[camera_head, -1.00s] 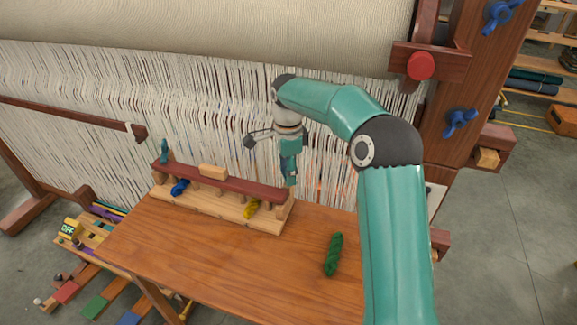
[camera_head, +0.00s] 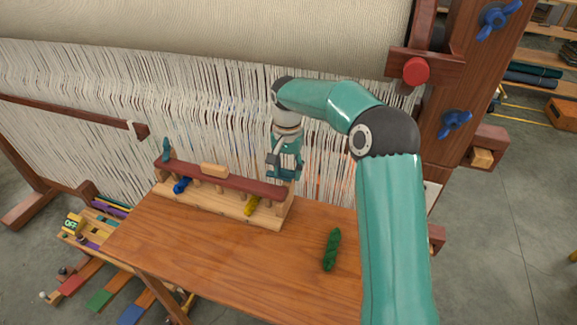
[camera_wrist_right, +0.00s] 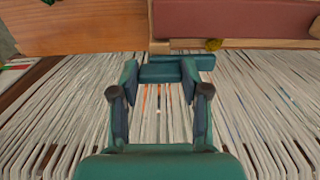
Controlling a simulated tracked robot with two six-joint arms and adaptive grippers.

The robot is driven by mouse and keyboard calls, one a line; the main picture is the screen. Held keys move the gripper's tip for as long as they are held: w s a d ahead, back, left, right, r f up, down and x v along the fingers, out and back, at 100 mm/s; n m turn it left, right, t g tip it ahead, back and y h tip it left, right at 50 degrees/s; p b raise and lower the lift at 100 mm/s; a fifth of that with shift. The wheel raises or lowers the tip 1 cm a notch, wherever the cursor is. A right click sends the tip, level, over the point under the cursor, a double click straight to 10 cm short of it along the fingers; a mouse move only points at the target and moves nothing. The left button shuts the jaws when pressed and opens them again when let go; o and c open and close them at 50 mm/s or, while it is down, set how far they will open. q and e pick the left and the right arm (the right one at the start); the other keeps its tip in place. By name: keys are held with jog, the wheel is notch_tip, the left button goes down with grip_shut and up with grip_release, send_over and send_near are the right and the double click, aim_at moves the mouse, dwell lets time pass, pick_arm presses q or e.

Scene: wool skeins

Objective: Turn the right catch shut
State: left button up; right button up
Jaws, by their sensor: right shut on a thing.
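The wool rack has a dark red top bar (camera_head: 232,182) over a pale wooden base (camera_head: 222,203). The teal left catch (camera_head: 166,150) stands upright at the bar's left end. My right gripper (camera_head: 285,175) is at the bar's right end and hides most of the right catch there. In the right wrist view, the right gripper (camera_wrist_right: 160,76) is shut on the teal right catch (camera_wrist_right: 162,72), with a finger on each side. The red bar (camera_wrist_right: 240,18) shows just beyond it. The catch's exact angle to the bar is hard to tell. My left gripper is not in view.
A blue skein (camera_head: 181,185) and a yellow skein (camera_head: 251,206) lie under the bar. A green skein (camera_head: 331,250) lies on the wooden table (camera_head: 210,255), whose front is clear. The loom's warp threads (camera_head: 335,165) hang close behind the gripper.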

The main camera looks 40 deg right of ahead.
aim_at(287, 169)
jog(key=n, duration=0.4)
jog(key=n+p, duration=0.1)
jog(key=n, duration=0.1)
jog(key=shift+w+d+r, duration=0.15)
jog(key=shift+w+r, duration=0.05)
jog(key=shift+r, duration=0.05)
jog(key=n+p, duration=0.1)
jog(key=n, duration=0.4)
jog(key=shift+n, duration=0.4)
jog(key=o, duration=1.1)
jog(key=shift+w+f, duration=0.1)
jog(key=shift+f, duration=0.05)
jog(key=shift+o, duration=0.2)
notch_tip(287, 169, up, 12)
